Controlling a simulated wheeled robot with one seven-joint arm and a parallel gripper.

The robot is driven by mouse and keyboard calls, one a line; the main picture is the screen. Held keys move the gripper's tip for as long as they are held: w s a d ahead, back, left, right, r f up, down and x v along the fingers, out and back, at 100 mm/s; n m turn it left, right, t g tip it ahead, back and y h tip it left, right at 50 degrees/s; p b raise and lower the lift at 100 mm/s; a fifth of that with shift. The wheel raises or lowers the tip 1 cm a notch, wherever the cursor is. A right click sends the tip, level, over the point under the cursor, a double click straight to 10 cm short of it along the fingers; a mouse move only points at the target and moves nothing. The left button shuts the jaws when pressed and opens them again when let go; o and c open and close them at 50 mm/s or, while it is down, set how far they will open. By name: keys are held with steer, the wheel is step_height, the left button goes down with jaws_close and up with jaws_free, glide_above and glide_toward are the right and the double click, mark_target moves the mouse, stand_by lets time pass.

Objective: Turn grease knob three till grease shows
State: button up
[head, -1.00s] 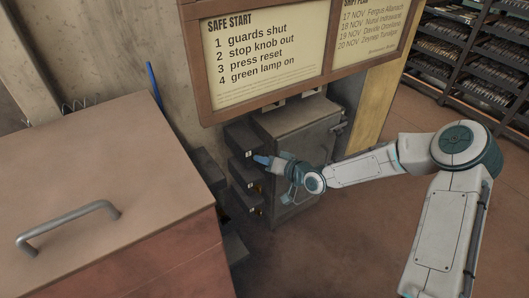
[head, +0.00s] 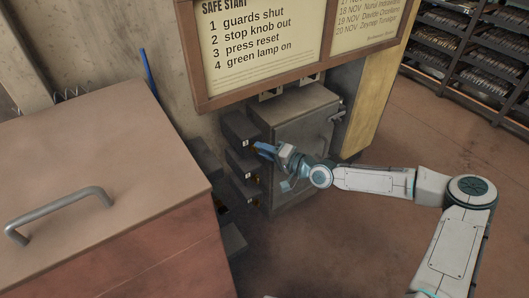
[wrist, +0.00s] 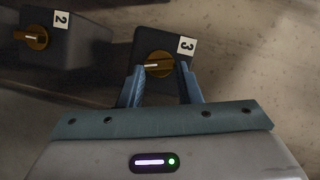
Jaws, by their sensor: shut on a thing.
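Grease knob three (wrist: 159,66) is a round orange-brown knob with a pale line, on a dark box with a white label "3" (wrist: 187,46). In the wrist view the fingertips of my gripper (wrist: 160,70) are on either side of it, and the gripper is shut on the knob. In the head view my gripper (head: 260,148) reaches the top dark box (head: 238,127) of a stack, and its fingers hide the knob. I see no clear grease at the knob.
Knob two (wrist: 36,38) sits on a neighbouring box, left in the wrist view. More dark boxes run below in the head view. A grey cabinet (head: 300,130) stands right behind my gripper. A sign board (head: 262,45) hangs above. A red chest (head: 100,150) fills the left.

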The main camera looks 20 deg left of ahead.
steer(key=shift+s, duration=0.1)
steer(key=o, duration=1)
steer(key=shift+a, duration=0.1)
steer(key=v, duration=1.3)
steer(key=shift+s+d, duration=0.1)
steer(key=shift+d, duration=0.3)
